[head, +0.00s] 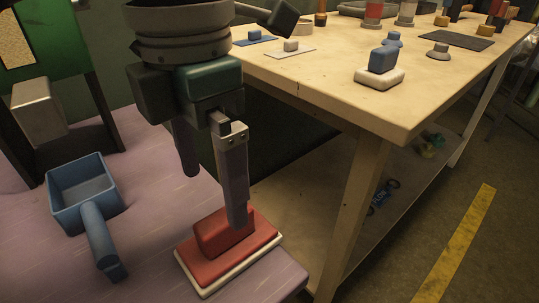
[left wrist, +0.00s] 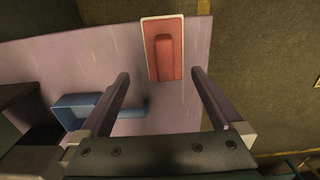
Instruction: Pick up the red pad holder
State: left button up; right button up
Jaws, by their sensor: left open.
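The red pad holder (head: 212,252) has a red block grip on a red plate with a white pad under it. It lies flat on the purple-grey surface (head: 155,265), near that surface's right edge. My left gripper (head: 213,198) is open and empty, pointing down above the holder. In the head view one finger covers part of the grip. In the left wrist view the red pad holder (left wrist: 163,50) shows ahead, between and beyond the fingertips of the left gripper (left wrist: 161,73). I cannot tell whether a finger touches it. My right gripper is not seen.
A blue scoop (head: 84,190) lies left of the holder, its handle towards the front. A light wooden workbench (head: 320,85) stands at the right with a blue pad holder (head: 380,65) and several other items. A dark gap separates the surfaces at the back.

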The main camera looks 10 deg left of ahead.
aim_at(227, 233)
pick_arm(q)
jog(key=f, duration=0.3)
jog(key=f+b, duration=0.1)
jog(key=f, duration=0.2)
jog(key=d+f+b, duration=0.1)
jog(key=f, duration=0.2)
jog(key=shift+s, duration=0.1)
jog(key=shift+a, duration=0.1)
jog(key=shift+c, duration=0.4)
jog(key=c, duration=1)
